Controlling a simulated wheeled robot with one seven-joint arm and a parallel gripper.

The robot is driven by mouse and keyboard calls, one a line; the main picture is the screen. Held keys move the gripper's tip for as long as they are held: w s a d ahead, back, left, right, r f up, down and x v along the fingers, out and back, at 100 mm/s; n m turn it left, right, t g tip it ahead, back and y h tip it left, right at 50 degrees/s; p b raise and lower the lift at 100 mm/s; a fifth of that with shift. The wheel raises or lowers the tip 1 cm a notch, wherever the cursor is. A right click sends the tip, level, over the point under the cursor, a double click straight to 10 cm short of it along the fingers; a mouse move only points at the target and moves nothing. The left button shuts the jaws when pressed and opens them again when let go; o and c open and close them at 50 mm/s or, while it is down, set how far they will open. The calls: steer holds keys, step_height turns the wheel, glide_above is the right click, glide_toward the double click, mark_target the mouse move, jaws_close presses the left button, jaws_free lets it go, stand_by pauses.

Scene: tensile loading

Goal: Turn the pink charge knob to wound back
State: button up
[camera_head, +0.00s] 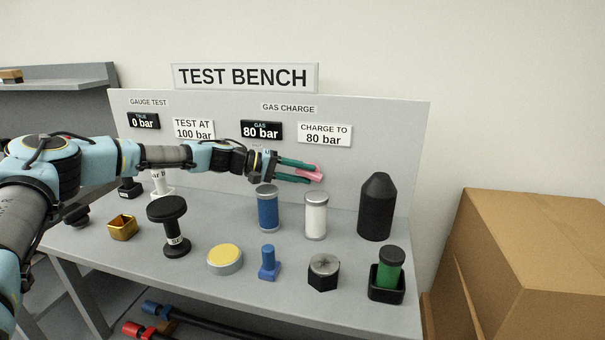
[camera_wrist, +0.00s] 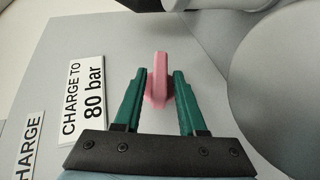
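The pink charge knob (camera_head: 311,170) is on the upright panel of the test bench, below the "CHARGE TO 80 bar" sign. In the wrist view the knob (camera_wrist: 159,82) shows as a narrow upright bar on a wider pink part. My gripper (camera_head: 308,172) is at the knob, with one green finger on each side of it. In the wrist view the fingertips (camera_wrist: 160,73) stand apart, with small gaps beside the narrow bar.
The GAS display (camera_head: 262,130) reads 80 bar. Below my gripper stand a blue cylinder (camera_head: 268,212), a white cylinder (camera_head: 316,218) and a tall black bottle (camera_head: 376,208). Several small parts lie along the bench front. A cardboard box (camera_head: 540,260) stands at the right.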

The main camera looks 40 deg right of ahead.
jaws_close()
stand_by(0.5)
steer(key=t+y, duration=0.1)
steer(key=m+t+y, duration=0.1)
steer(key=shift+s+d+r+t+b, duration=0.1)
steer(key=shift+s+r+t+b, duration=0.05)
steer(key=shift+r+t+b, duration=0.2)
steer(key=y, duration=0.1)
steer(key=t, duration=0.1)
steer(key=t+y, duration=0.1)
steer(key=shift+s+d+r+m+t+y, duration=0.2)
steer(key=shift+r+m+t+y, duration=0.1)
steer(key=shift+m, duration=0.1)
steer(key=shift+s+d+m+t+y, duration=0.1)
steer(key=shift+s+m+t+y, duration=0.1)
steer(key=shift+t+y, duration=0.35)
steer(key=shift+s+m+t+y, duration=0.1)
steer(key=shift+m+t+y, duration=0.2)
steer(key=shift+t, duration=0.4)
steer(key=shift+s+t+y+b, duration=0.1)
steer(key=shift+t+y+b, duration=0.75)
steer(key=shift+t, duration=0.45)
steer(key=shift+f+y, duration=0.1)
steer(key=shift+y, duration=0.2)
